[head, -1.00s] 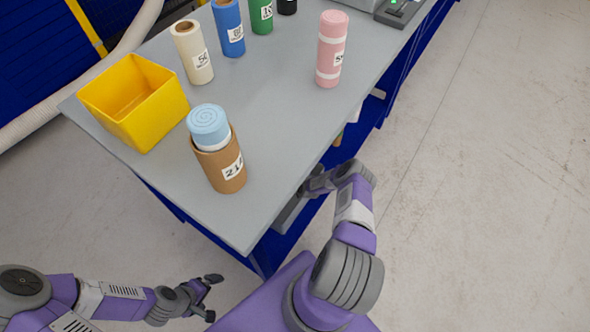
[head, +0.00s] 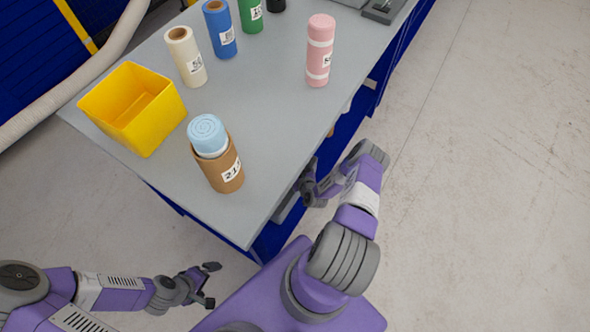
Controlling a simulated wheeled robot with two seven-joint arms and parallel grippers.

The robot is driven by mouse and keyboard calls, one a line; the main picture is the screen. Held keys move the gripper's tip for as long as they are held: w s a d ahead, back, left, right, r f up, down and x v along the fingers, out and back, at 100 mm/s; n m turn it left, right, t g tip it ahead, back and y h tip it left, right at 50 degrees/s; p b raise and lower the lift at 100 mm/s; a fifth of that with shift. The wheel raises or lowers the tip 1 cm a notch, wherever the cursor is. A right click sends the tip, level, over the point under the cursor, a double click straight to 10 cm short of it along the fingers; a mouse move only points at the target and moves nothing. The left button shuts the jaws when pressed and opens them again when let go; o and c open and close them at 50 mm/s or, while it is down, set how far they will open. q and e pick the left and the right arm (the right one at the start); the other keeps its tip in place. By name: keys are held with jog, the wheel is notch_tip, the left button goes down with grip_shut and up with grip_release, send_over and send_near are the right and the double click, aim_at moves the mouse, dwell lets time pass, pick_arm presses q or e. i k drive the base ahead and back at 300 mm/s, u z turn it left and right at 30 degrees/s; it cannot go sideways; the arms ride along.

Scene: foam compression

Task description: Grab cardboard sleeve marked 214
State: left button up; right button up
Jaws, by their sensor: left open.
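The brown cardboard sleeve (head: 214,172) stands upright on the grey table near its front corner. Its white label shows a number that starts with 21; the last digit is hard to read. A light blue foam roll (head: 208,134) stands inside the sleeve and sticks out of its top. My left gripper (head: 212,284) is open and empty, low in front of the table and apart from the sleeve. My right arm reaches beside the table's right edge; its gripper (head: 306,184) is partly seen by the edge, and its fingers are not clear.
A yellow bin (head: 134,112) stands left of the sleeve. Cream (head: 188,60), blue (head: 220,32) and green (head: 250,14) rolls stand farther back. A pink roll (head: 319,52) stands near the right edge. The grey table (head: 270,110) is clear in the middle.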

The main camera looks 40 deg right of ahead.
aim_at(225, 173)
jog(key=k, duration=1)
